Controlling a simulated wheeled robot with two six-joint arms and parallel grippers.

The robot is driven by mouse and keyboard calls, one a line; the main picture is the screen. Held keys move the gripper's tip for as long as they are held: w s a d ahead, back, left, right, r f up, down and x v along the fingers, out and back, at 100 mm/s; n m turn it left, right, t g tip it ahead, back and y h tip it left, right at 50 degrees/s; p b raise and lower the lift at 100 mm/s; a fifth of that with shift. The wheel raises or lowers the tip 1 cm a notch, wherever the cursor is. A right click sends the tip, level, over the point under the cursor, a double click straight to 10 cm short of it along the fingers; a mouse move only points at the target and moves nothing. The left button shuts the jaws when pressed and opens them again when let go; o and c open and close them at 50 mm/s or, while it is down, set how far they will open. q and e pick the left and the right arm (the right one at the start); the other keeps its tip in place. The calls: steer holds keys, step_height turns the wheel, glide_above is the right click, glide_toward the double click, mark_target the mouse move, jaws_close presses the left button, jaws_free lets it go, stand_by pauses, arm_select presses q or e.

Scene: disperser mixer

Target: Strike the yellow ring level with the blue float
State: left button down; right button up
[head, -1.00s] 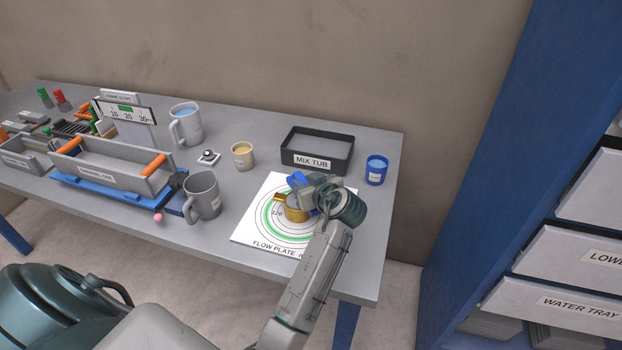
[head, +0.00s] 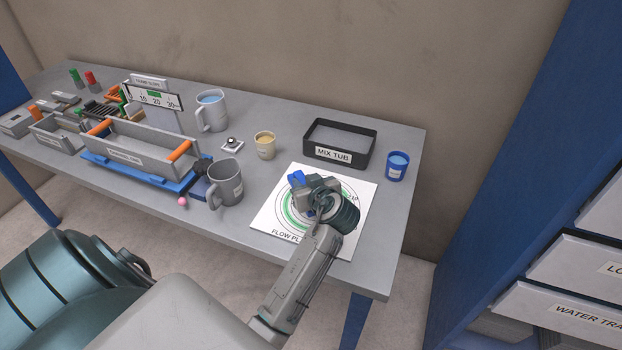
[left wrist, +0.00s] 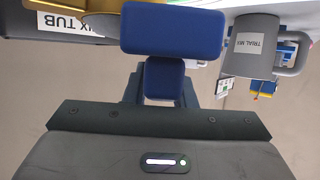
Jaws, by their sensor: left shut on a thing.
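My left gripper (head: 318,195) is over the white flow plate (head: 268,222) and shut on the blue float (head: 296,178). The float's wide blue bar (left wrist: 172,31) shows above the jaws (left wrist: 164,88) in the left wrist view. The yellow ring (left wrist: 105,24) shows as a gold edge just behind the blue bar at the top of that view. In the head view my gripper and wrist hide the ring. I cannot tell whether the float touches the ring. My right gripper is not in view.
The black mix tub (head: 340,148) and a blue cup (head: 397,166) stand behind the plate. A grey mug (head: 225,184) and a small beige cup (head: 265,145) stand left of it. A grey tray (head: 140,148) on a blue base is further left. The table's front edge is close.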

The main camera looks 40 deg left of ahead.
arm_select(q)
steer(key=shift+s+a, duration=0.3)
steer(key=shift+s, duration=0.15)
steer(key=shift+w+d+b, duration=1.75)
steer(key=shift+w+d, duration=0.5)
steer(key=shift+w, duration=1.55)
step_height(320, 180, up, 7)
steer(key=p, duration=0.4)
steer(key=shift+p, duration=0.3)
